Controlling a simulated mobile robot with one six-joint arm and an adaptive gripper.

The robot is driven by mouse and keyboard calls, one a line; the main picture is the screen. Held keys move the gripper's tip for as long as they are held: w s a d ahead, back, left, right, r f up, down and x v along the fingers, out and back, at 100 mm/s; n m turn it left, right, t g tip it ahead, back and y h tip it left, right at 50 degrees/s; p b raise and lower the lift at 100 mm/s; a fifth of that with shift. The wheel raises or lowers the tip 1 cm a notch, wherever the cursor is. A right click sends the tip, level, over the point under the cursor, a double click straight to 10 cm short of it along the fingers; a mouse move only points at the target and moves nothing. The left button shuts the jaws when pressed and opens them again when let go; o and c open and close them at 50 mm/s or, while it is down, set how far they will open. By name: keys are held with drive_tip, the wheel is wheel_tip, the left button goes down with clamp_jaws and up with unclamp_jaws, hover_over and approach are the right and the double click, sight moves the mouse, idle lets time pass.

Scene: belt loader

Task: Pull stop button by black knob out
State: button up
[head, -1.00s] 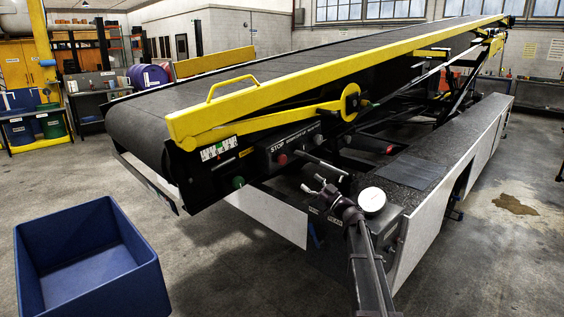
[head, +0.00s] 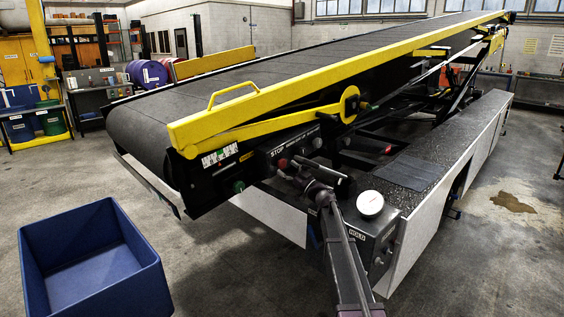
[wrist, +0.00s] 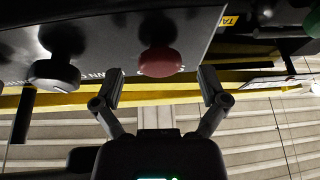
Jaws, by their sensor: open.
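The red stop button (wrist: 160,62) is a round mushroom head on a dark panel, beside the STOP lettering in the head view. In the wrist view, a black knob (wrist: 54,74) with a pale rim sits left of the red button on the same panel. My gripper (wrist: 161,78) is open and empty, its two fingers on either side of the red button in the picture. I cannot tell how far in depth the tips are from it. In the head view my gripper (head: 288,172) is at the panel and partly hides the red button.
A green button (head: 238,187) is farther left on the loader. A yellow rail (head: 300,90) runs above the panel. A white round gauge (head: 370,203) stands right of my arm. A blue bin (head: 60,225) is on the floor at left, with open floor between.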

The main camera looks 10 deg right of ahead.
drive_tip(key=shift+x, duration=1.2)
clamp_jaws()
drive_tip(key=shift+s+d, duration=0.5)
drive_tip(key=shift+s, duration=0.3)
unclamp_jaws()
drive_tip(key=shift+w, duration=0.1)
